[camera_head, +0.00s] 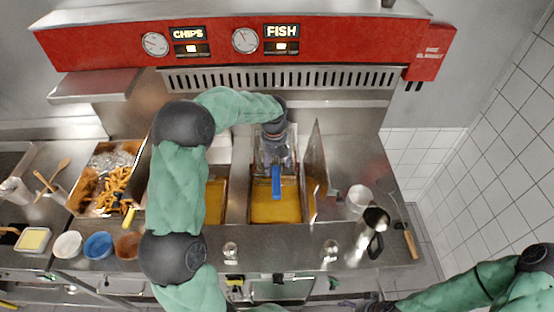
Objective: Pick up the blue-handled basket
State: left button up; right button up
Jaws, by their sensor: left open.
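The blue-handled basket (276,184) is at the right-hand fryer well, with its blue handle pointing toward the front over yellow oil. Its wire body is largely hidden by my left gripper. My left gripper (275,158) is open above the basket, close behind the blue handle. I cannot tell whether its fingers touch the basket. My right gripper (368,304) is low at the bottom edge, far from the basket and partly cut off. I cannot tell its jaw state.
A metal lid (317,170) stands upright right of the well. A white cup (358,198) and a metal jug (374,222) stand on the right counter. A tray of chips (112,180) and several bowls are on the left. The red fryer hood (345,42) spans the back.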

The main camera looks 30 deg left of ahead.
aim_at(274, 171)
pick_arm(q)
jog(key=shift+s+f, duration=0.25)
jog(key=shift+f, duration=0.75)
jog(key=shift+w+f, duration=0.2)
jog(key=shift+f, duration=0.35)
jog(key=f+p, duration=0.1)
jog(key=f, duration=0.3)
jog(key=shift+s, duration=0.2)
jog(key=shift+w+f, duration=0.1)
jog(key=shift+f, duration=0.3)
jog(key=c, duration=1.4)
jog(key=shift+r, duration=0.1)
grip_shut()
jog(key=shift+a+r, duration=0.1)
jog(key=shift+r, duration=0.05)
